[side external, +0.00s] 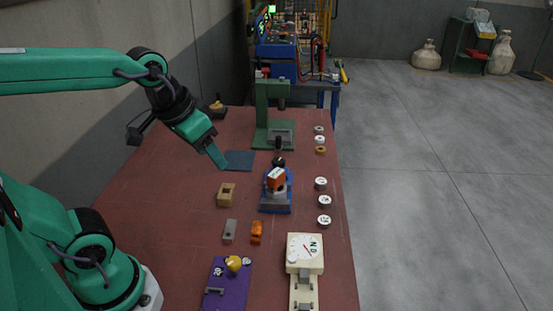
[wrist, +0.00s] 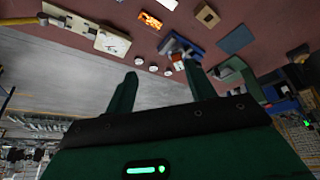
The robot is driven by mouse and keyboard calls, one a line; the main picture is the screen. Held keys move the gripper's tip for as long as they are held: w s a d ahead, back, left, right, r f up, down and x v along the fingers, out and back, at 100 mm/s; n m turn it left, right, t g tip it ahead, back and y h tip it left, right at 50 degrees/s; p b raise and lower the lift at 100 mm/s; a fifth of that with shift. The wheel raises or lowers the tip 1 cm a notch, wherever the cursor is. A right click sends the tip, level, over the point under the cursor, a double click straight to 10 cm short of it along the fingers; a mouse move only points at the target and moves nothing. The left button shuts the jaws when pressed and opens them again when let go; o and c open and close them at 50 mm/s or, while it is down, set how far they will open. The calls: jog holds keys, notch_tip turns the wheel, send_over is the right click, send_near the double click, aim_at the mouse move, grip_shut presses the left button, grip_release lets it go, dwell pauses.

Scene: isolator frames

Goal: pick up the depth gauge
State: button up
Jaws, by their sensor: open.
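I cannot tell for certain which thing is the depth gauge. A cream device with a round dial and a red needle (side external: 304,250) lies at the near right of the red-brown bench; it also shows at the upper left of the wrist view (wrist: 112,42). A small orange piece (side external: 257,232) and a grey block (side external: 230,231) lie left of it. An orange-red block with a white top (side external: 276,178) sits on a blue vise (side external: 275,203). My gripper (side external: 217,158) is open and empty, above the left part of the bench near a dark blue mat; its fingers show apart in the wrist view (wrist: 161,78).
A tan block with a hole (side external: 226,195) and a purple plate with a yellow knob (side external: 228,284) lie on the left. A green press (side external: 270,120) stands at the back. White discs (side external: 324,201) line the right edge. The dark blue mat (side external: 239,161) is bare.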

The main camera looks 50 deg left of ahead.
jog(key=w+a+f+n+g, duration=0.1)
jog(key=w+a+f+g, duration=0.15)
jog(key=w, duration=0.85)
jog(key=n+g, duration=0.1)
jog(key=g, duration=0.1)
send_over(276, 173)
jog(key=f, duration=0.8)
jog(key=shift+s+f, duration=0.1)
jog(key=shift+s, duration=0.25)
jog(key=shift+w+f+n, duration=0.3)
jog(key=shift+w+f, duration=0.05)
jog(key=shift+f, duration=4.05)
jog(key=shift+w, duration=0.1)
jog(key=c, duration=1.2)
